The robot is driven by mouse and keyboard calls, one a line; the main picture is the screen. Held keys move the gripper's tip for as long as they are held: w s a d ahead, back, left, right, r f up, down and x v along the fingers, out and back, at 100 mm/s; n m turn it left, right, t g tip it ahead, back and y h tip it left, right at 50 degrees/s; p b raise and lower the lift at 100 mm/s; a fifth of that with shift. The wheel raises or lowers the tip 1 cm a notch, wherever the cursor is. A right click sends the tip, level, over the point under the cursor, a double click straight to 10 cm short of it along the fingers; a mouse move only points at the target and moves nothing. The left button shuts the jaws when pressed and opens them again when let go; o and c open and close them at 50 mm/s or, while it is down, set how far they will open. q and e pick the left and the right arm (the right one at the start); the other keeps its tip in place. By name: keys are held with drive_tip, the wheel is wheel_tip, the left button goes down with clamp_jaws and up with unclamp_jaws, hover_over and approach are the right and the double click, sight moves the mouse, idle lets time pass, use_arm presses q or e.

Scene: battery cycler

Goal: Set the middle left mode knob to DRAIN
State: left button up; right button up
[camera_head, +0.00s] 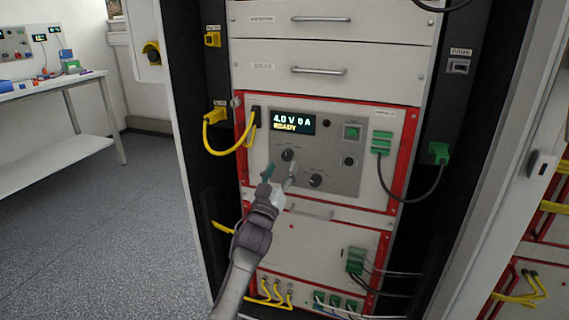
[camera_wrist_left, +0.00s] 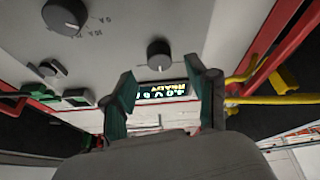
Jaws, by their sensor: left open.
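The mode knob (camera_head: 288,154) is a dark round knob on the grey panel, below the lit display (camera_head: 293,122) that reads 4.0 V 0 A READY. My left gripper (camera_head: 280,171) is open and empty, just below the knob in the head view, with its fingers pointing up at the panel. In the left wrist view, the knob (camera_wrist_left: 159,54) lies beyond and between the fingertips (camera_wrist_left: 160,80), apart from both. Its pointer and the DRAIN mark are too small to read. My right gripper is not in view.
A second knob (camera_head: 316,180) sits to the lower right, with ampere marks in the wrist view. A green button (camera_head: 351,132) and a small round control (camera_head: 348,160) are at the panel's right. A yellow cable (camera_head: 228,152) hangs at left; a drawer handle (camera_head: 310,210) lies below.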

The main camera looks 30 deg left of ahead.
sight(286, 157)
use_arm(q)
drive_tip(key=x, duration=0.3)
drive_tip(key=shift+w+r, duration=0.1)
drive_tip(key=shift+w, duration=0.05)
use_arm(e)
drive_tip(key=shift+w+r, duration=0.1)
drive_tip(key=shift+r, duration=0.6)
use_arm(q)
drive_tip(key=c, duration=0.8)
clamp_jaws()
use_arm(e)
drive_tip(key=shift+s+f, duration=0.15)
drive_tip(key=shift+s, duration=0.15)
